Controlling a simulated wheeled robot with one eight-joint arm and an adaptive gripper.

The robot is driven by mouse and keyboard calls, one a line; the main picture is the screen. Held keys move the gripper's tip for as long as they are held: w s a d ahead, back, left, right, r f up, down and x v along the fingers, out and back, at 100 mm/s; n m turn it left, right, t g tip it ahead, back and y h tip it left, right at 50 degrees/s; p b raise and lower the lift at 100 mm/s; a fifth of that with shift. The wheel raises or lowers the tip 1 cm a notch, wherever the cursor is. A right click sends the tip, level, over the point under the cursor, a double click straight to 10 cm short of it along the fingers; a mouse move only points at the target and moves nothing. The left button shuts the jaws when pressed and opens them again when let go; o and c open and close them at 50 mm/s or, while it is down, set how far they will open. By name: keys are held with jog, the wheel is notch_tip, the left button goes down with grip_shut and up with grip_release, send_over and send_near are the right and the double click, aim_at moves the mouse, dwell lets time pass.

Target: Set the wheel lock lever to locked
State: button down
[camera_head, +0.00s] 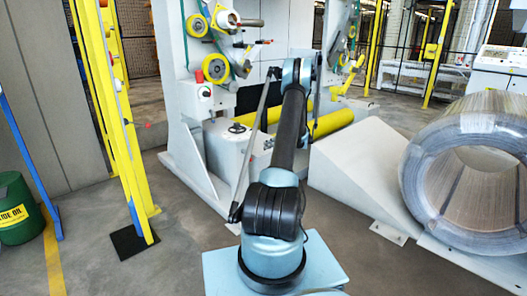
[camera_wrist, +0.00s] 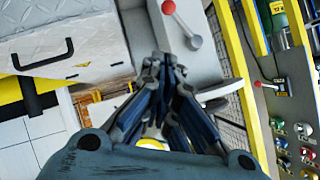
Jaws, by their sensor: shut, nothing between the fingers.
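A lever with a red ball knob (camera_wrist: 168,7) and a silver pivot sits on a grey panel at the top of the wrist view. The pictures do not show which is the wheel lock lever, and I cannot read any lock marking. My gripper (camera_wrist: 172,62) is shut and empty, its fingertips just below the first lever in the picture; no contact is visible. In the head view my arm hides the gripper. A small red-knobbed lever (camera_head: 148,125) shows on the yellow post there.
The grey wrapping machine (camera_head: 180,60) with yellow rollers stands ahead. A large wire coil (camera_head: 425,185) rests at the right beside a sloped grey block (camera_head: 365,160). A green drum (camera_head: 15,215) stands at the left. Open floor lies left of my base.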

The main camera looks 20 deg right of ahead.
jog(key=s+f+x, duration=0.2)
jog(key=x, duration=0.9)
jog(key=shift+w+a+f, duration=0.15)
jog(key=shift+w+a, duration=0.1)
